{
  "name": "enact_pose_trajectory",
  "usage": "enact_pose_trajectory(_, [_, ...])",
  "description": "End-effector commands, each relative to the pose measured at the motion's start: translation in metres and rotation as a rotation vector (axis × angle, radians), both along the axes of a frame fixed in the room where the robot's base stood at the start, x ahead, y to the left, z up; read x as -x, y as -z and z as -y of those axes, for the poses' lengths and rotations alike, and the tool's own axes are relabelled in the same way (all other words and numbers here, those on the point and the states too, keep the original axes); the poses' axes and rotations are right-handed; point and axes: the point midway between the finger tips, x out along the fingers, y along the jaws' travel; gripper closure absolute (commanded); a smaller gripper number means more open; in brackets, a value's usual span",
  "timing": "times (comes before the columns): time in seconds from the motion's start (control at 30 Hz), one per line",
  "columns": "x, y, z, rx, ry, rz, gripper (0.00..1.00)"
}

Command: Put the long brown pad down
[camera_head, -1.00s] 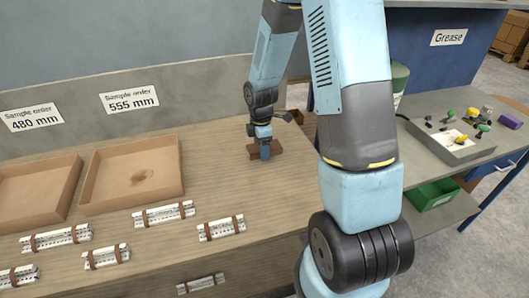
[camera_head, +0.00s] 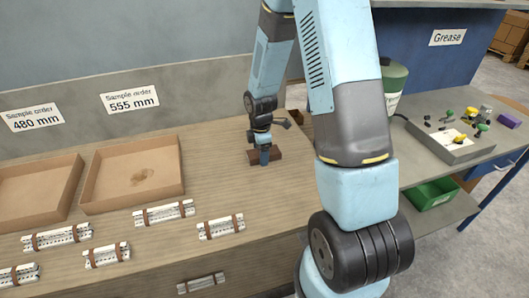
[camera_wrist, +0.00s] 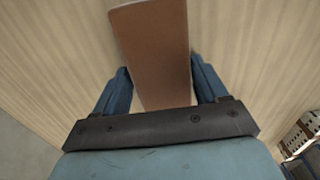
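The long brown pad (camera_wrist: 152,45) runs between the two blue fingers of my gripper (camera_wrist: 160,78) in the wrist view. The fingertips press against or lie very close to its two long sides. In the head view the brown pad (camera_head: 279,155) shows on both sides of my gripper (camera_head: 264,160), low over the right part of the wooden bench (camera_head: 215,180). It looks level. I cannot tell whether its underside touches the bench top. The fingers hide its middle in the head view.
Two open cardboard trays (camera_head: 133,205) (camera_head: 35,222) stand at the left. Several strapped white bundles, one of them here (camera_head: 221,228), lie along the front. The bench around the pad is clear.

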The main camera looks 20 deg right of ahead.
Motion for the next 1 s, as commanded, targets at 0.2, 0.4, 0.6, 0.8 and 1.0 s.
enact_pose_trajectory(0.2, [0.01, 0.01, 0.0, 0.0, 0.001, -0.024, 0.07])
enact_pose_trajectory(0.4, [0.01, 0.01, 0.0, 0.0, 0.001, -0.025, 0.07])
enact_pose_trajectory(0.6, [0.01, 0.002, 0.0, 0.0, -0.001, -0.025, 0.07])
enact_pose_trajectory(0.8, [0.008, -0.029, 0.0, 0.0, -0.001, -0.019, 0.07])
enact_pose_trajectory(1.0, [0.006, -0.065, 0.0, 0.0, 0.0, -0.014, 0.07])
